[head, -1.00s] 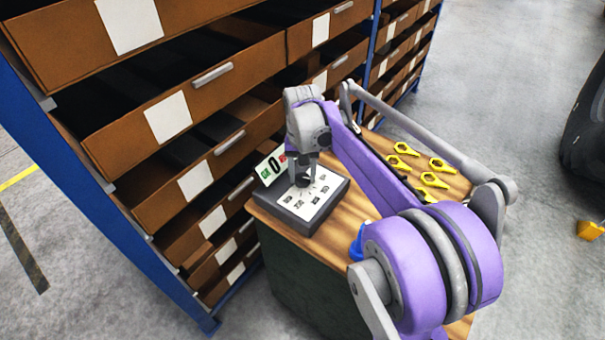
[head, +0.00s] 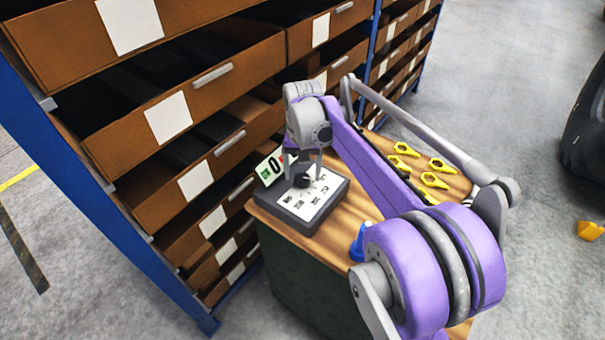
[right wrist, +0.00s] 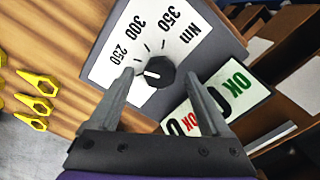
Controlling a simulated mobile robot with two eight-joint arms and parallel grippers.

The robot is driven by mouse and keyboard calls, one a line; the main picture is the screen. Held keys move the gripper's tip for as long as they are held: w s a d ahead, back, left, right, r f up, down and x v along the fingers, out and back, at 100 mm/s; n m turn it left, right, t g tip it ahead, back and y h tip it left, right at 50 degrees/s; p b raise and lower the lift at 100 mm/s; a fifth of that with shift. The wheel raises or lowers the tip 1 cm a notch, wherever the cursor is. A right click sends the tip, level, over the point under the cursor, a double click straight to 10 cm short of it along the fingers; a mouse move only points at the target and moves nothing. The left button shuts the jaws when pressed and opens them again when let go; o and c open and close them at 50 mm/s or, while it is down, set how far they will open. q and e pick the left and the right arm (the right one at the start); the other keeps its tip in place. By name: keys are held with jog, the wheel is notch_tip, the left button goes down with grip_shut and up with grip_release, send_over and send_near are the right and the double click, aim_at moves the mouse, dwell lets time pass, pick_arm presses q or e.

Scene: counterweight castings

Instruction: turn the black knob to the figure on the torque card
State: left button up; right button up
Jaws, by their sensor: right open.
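The black knob (right wrist: 160,72) sits on a white dial plate (right wrist: 112,72) marked 250, 300, 350 and Nm, on a grey box (head: 329,206). A white mark on the knob points left in the right wrist view, near the 250 end. My right gripper (head: 303,177) is open, its fingers apart on either side of the knob, clear of it; it also shows in the right wrist view (right wrist: 159,78). A card (right wrist: 238,88) with green OK, a black 0 and red lettering stands beside the box, partly hidden by a finger. I see no torque figure on it. My left gripper is out of view.
The box stands on a wooden top (head: 340,236). A rack with brown drawers (head: 215,165) rises close behind and left.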

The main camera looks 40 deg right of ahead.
aim_at(303, 178)
notch_tip(303, 178, up, 10)
jog(key=shift+f+p, duration=0.15)
jog(key=shift+p, duration=0.2)
dwell(0.4)
jog(key=s+a+f+n+t, duration=0.5)
jog(key=s+a+f+n, duration=0.3)
jog(key=s+a+f, duration=0.7)
jog(key=shift+s+a+f, duration=0.25)
jog(key=shift+s+a, duration=0.75)
jog(key=shift+a, duration=0.05)
